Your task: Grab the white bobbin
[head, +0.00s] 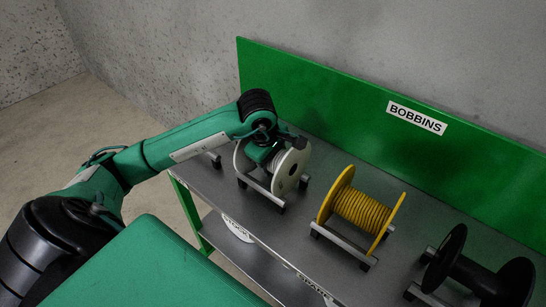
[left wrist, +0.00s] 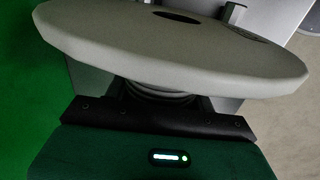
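The white bobbin (head: 292,170) sits on a metal cradle at the left end of the grey shelf in the head view. My left gripper (head: 264,152) is over it, between its two flanges. In the left wrist view a white flange (left wrist: 180,50) fills the top, with the wound white core (left wrist: 160,92) behind the dark edge of my left gripper (left wrist: 155,118). The fingertips are hidden, so I cannot tell whether they are closed on the core. My right gripper is not in view.
A yellow bobbin (head: 362,209) and a black bobbin (head: 476,268) rest on cradles to the right on the grey shelf (head: 310,225). A green back panel (head: 340,95) labelled BOBBINS stands behind. A white round object (head: 237,229) shows below the shelf's front edge.

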